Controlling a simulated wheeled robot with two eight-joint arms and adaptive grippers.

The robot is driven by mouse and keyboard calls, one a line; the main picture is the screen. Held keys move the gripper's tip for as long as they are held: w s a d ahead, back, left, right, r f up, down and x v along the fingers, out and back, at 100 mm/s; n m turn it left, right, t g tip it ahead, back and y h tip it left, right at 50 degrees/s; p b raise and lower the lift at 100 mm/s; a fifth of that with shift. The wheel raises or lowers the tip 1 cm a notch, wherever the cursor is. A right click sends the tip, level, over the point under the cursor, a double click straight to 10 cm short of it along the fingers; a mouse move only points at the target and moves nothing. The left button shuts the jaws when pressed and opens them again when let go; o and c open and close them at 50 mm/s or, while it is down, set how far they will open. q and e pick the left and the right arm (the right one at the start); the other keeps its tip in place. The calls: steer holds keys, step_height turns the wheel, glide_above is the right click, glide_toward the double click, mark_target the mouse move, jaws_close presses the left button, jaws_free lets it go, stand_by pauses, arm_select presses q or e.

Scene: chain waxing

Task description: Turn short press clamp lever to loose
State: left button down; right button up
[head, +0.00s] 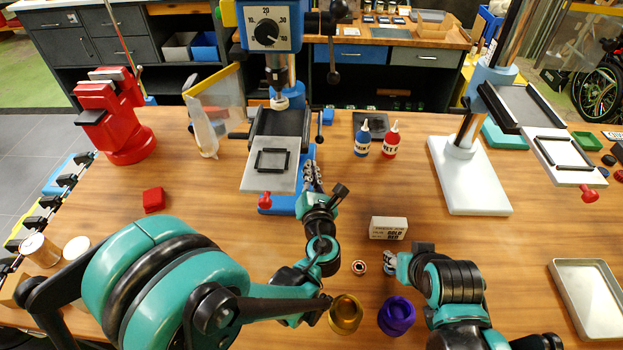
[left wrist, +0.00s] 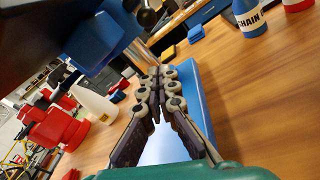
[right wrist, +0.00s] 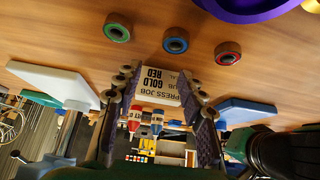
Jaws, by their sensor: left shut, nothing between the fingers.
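The left press has a blue head with a dial (head: 265,28) and a low table plate (head: 270,178) over a blue base (head: 285,204). A red knob (head: 265,197) is at the plate's front edge. A thin dark lever (head: 319,128) stands by the table's right side; whether it is the clamp lever, or set tight or loose, I cannot tell. My left gripper (head: 312,172) is shut and empty beside the table's right edge, pointing away from me; its tips meet in the left wrist view (left wrist: 157,78). My right gripper (head: 388,262) is open and empty low over the bench (right wrist: 160,92).
A taller press with a white base (head: 470,175) stands right. A white labelled box (head: 388,228) lies beyond my right gripper. Blue (head: 363,138) and red bottles (head: 391,140) stand behind. Gold (head: 345,314) and purple cups (head: 396,315) are in front. A red vise (head: 120,120) is left.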

mark_target(320, 125)
arm_select(q)
steer(key=w, duration=0.2)
steer(key=w+a, duration=0.1)
steer(key=w, duration=0.1)
steer(key=shift+f+b, duration=0.25)
steer(key=shift+b, duration=0.1)
arm_select(e)
steer(key=shift+a+f, duration=0.1)
steer(key=shift+f, duration=0.35)
steer(key=shift+s, duration=0.1)
arm_select(q)
steer(key=d+r, duration=0.2)
steer(key=r, duration=0.1)
steer(key=shift+s+r, duration=0.2)
steer(key=shift+r, duration=0.1)
arm_select(e)
step_height(320, 125, up, 4)
steer(key=p, duration=0.3)
steer(key=shift+f+p, duration=0.2)
steer(key=shift+p, duration=0.1)
arm_select(q)
steer(key=r, duration=0.2)
steer(key=s+r, duration=0.1)
steer(key=r, duration=0.1)
steer(key=shift+s+r, duration=0.1)
steer(key=shift+r, duration=0.15)
arm_select(e)
steer(key=shift+f, duration=0.15)
